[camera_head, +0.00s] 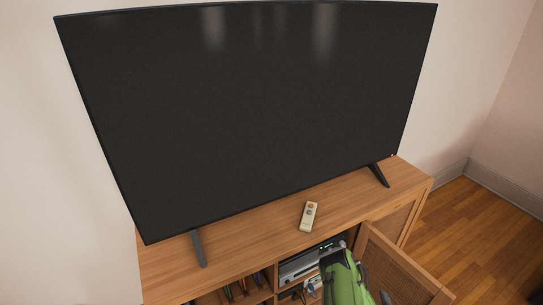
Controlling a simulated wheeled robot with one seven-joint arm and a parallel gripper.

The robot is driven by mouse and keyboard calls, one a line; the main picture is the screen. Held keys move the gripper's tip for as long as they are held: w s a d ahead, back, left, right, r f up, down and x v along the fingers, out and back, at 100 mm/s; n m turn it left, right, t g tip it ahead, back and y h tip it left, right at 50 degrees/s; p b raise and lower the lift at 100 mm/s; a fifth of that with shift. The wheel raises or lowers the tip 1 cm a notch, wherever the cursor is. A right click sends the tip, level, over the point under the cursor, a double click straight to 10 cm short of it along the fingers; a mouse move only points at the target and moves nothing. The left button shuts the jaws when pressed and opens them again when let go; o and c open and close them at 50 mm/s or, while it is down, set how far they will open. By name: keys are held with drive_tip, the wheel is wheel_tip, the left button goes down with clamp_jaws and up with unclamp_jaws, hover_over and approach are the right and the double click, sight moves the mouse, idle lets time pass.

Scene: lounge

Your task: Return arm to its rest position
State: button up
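A green and dark shape (344,283) rises from the bottom edge, in front of the open part of the TV cabinet. It looks like a part of my arm, but I cannot make out which part. No gripper fingers can be told apart in it, and no held thing shows. The lower part of the shape is cut off by the picture's edge.
A large black TV (250,105) stands on a wooden cabinet (255,222). A pale remote (309,216) lies on top. A cabinet door (393,265) stands open beside the green shape. A silver device (298,268) sits inside. Wooden floor (490,235) is clear at right.

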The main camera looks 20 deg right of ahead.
drive_tip(key=w+d+r+m+g+h, duration=0.2)
drive_tip(key=w+r+m, duration=0.3)
drive_tip(key=w+r, duration=0.7)
drive_tip(key=w+a+r+m+g+y, duration=0.1)
drive_tip(key=w+a+r+m+y, duration=0.3)
drive_tip(key=a+r, duration=0.95)
drive_tip(key=s+a+r+n+y, duration=0.1)
drive_tip(key=s+a+r+y, duration=0.25)
drive_tip(key=a+r, duration=0.8)
drive_tip(key=s+a+r+n+g+y, duration=0.1)
drive_tip(key=s+a+r, duration=0.1)
drive_tip(key=s+a, duration=0.3)
drive_tip(key=s+a+r+n+g+y, duration=0.1)
drive_tip(key=s+a, duration=0.4)
drive_tip(key=s, duration=0.8)
wheel_tip(320, 180, up, 2)
drive_tip(key=shift+a+r+n, duration=0.15)
drive_tip(key=shift+a+n, duration=0.2)
drive_tip(key=shift+n, duration=0.15)
